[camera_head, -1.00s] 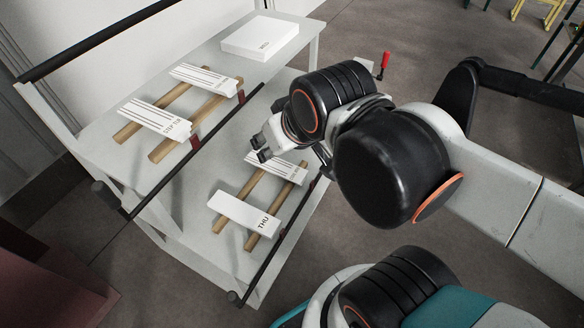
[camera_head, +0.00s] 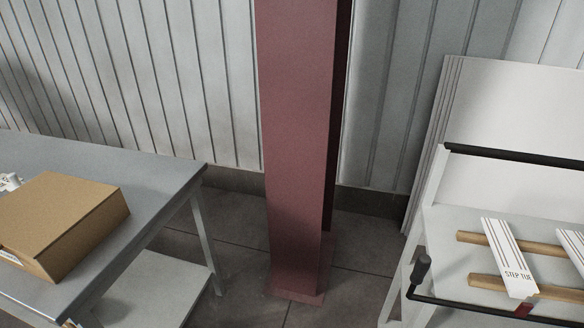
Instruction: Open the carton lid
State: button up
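A brown cardboard carton (camera_head: 62,222) sits on the grey table at the left. Its top looks flat and closed. A white label (camera_head: 10,256) shows low on its near side, cut by the left edge of the picture. My gripper is not in view now, so its state and its place relative to the carton cannot be seen.
The grey table (camera_head: 165,173) has bare top behind and right of the carton. A small white item (camera_head: 9,182) lies behind it at the picture's edge, too cut off to identify. A dark red column (camera_head: 296,150) stands mid-picture. A rack (camera_head: 440,228) with labelled boards stands right.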

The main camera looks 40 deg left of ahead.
aim_at(34, 217)
jog(key=u, duration=3.4)
